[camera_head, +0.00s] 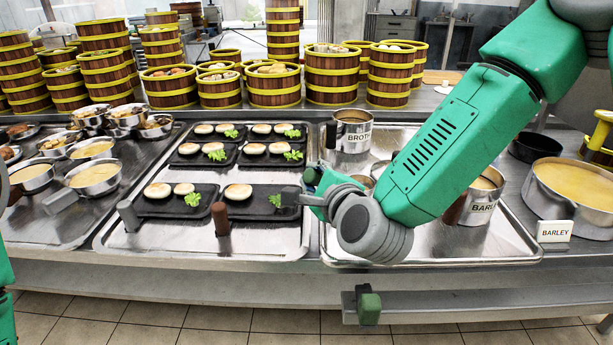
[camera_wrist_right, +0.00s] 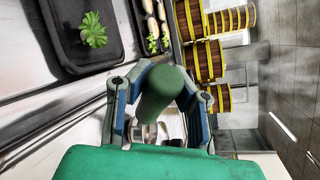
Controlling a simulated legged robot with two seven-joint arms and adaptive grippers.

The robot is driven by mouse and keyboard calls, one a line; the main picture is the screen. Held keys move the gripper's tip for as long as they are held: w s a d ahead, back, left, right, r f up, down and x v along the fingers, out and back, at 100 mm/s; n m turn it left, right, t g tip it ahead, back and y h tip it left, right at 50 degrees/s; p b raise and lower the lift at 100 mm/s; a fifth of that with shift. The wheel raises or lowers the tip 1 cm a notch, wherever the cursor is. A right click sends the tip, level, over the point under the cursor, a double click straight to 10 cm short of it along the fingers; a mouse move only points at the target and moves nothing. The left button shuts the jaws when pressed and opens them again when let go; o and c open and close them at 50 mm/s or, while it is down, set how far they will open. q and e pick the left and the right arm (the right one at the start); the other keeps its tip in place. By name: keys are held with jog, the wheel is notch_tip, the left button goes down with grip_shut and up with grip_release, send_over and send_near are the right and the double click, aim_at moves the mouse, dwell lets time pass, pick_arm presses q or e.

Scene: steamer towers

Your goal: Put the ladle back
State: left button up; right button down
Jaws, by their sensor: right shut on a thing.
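My right gripper (camera_head: 302,192) is over the right edge of the middle tray. In the wrist view the right gripper (camera_wrist_right: 160,105) is shut around a dark green, rounded handle (camera_wrist_right: 165,85), which I take to be the ladle's. The ladle's bowl cannot be made out for certain. A metal pot marked BROTH (camera_head: 353,138) stands behind the gripper. A pot whose label begins BARL (camera_head: 481,208) stands right of my forearm, partly hidden by it. Of my left arm only a green part shows at the left edge; its gripper is out of view.
The middle tray (camera_head: 265,250) holds several black plates with buns and lettuce. Metal bowls stand on the left tray (camera_head: 30,228). A large pot (camera_head: 540,205) and a BARLEY sign (camera_head: 555,232) are at the right. Steamer towers (camera_head: 330,80) line the back. The right tray's front (camera_head: 450,253) is bare.

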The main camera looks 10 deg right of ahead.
jog(key=shift+f, duration=0.1)
jog(key=shift+a+f+b, duration=0.2)
jog(key=shift+a+b, duration=0.1)
jog(key=shift+a, duration=0.9)
jog(key=c, duration=1.7)
grip_release()
jog(key=shift+d, duration=0.2)
jog(key=o, duration=0.3)
jog(key=shift+d, duration=0.35)
jog(key=shift+d+f, duration=0.15)
jog(key=shift+d, duration=0.25)
jog(key=shift+a, duration=0.45)
jog(key=shift+s+a, duration=0.15)
jog(key=shift+s, duration=0.1)
jog(key=shift+v, duration=3.65)
pick_arm(q)
notch_tip(320, 180, up, 8)
jog(key=p, duration=0.9)
jog(key=shift+a, duration=0.35)
pick_arm(e)
jog(key=v, duration=0.2)
jog(key=d+v, duration=0.1)
jog(key=v, duration=0.1)
